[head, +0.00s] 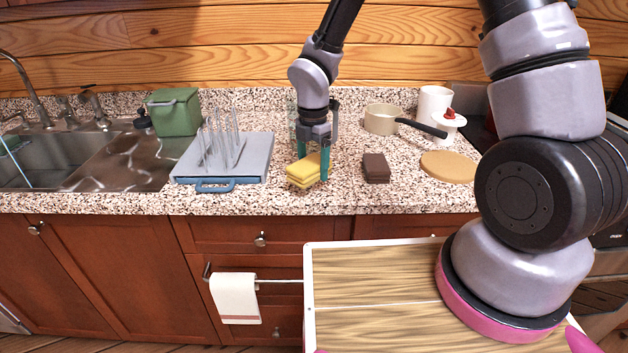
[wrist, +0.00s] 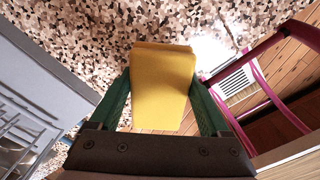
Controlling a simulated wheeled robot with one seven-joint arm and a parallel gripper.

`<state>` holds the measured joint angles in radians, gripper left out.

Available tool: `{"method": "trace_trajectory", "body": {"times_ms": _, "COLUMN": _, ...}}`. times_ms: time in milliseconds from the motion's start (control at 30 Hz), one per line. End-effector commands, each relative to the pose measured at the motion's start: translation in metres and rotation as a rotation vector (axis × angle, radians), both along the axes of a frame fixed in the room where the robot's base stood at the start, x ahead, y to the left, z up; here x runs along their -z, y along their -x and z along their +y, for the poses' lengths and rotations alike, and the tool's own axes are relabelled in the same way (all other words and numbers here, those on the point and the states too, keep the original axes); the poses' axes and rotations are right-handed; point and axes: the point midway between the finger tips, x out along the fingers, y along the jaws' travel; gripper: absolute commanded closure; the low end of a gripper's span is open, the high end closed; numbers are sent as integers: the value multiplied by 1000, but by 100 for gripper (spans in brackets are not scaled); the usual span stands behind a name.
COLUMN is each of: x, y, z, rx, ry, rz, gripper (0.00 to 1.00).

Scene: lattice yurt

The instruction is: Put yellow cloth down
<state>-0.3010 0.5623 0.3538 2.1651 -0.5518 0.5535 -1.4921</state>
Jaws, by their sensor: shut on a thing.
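The yellow cloth (head: 303,170) is a small folded stack at the front part of the speckled counter (head: 240,203) in the head view. My gripper (head: 312,172) points down with its green fingers on either side of the cloth and is shut on it. In the wrist view the cloth (wrist: 163,88) fills the space between the two green fingers (wrist: 163,112). The cloth is at or just above the counter top; I cannot tell whether it touches.
A round tan board (head: 448,167), a pan (head: 382,119) and a green bin (head: 174,112) are also on the counter.

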Motion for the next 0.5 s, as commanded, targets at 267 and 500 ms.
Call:
{"method": "trace_trajectory", "body": {"times_ms": 267, "x": 31, "y": 1, "z": 0, "rx": -1, "ry": 2, "rz": 2, "gripper": 80}}
{"method": "trace_trajectory", "body": {"times_ms": 500, "x": 40, "y": 0, "z": 0, "rx": 1, "ry": 0, "rz": -1, "gripper": 80}}
